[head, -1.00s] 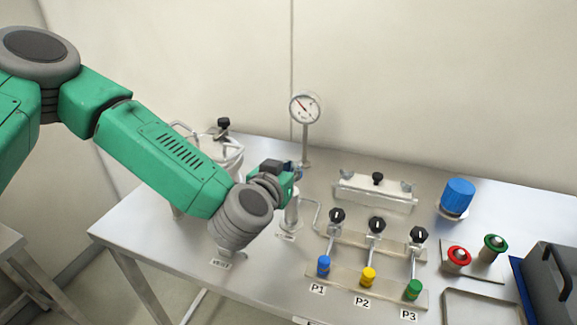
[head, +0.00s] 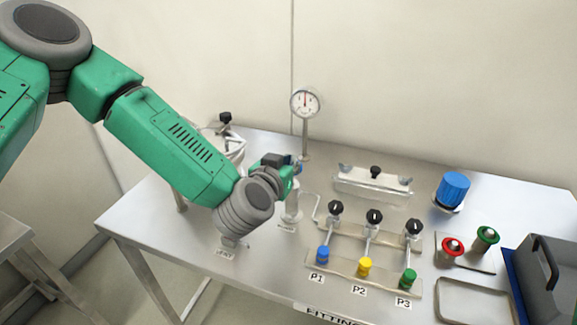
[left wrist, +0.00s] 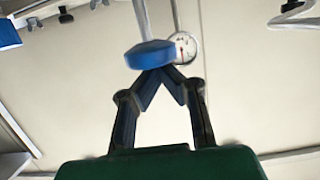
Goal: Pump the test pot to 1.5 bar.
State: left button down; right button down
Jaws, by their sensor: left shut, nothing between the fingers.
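The pressure gauge (head: 305,102) stands on a thin post at the back of the table, its red needle pointing about straight up; the scale is too small to read. It also shows in the left wrist view (left wrist: 186,46). The metal pot (head: 236,148) is mostly hidden behind my left arm. The hand pump's pale cylinder (head: 291,212) stands in front of the gauge post. Its blue handle (left wrist: 150,54) sits right at my left gripper's tips in the wrist view. My left gripper (left wrist: 163,72) is shut with nothing between its fingers. My right gripper is not in view.
Right of the pump are valves with black knobs (head: 374,216) over blue, yellow and green fittings labelled P1 to P3. A blue cap (head: 453,188), red (head: 451,247) and green (head: 487,236) buttons and a grey case (head: 550,275) stand farther right.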

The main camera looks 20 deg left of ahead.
pick_arm(q)
jog(key=b+v, duration=0.2)
jog(key=v, duration=0.8)
jog(key=shift+d+r, duration=0.15)
jog(key=shift+d, duration=0.05)
jog(key=shift+a, duration=0.1)
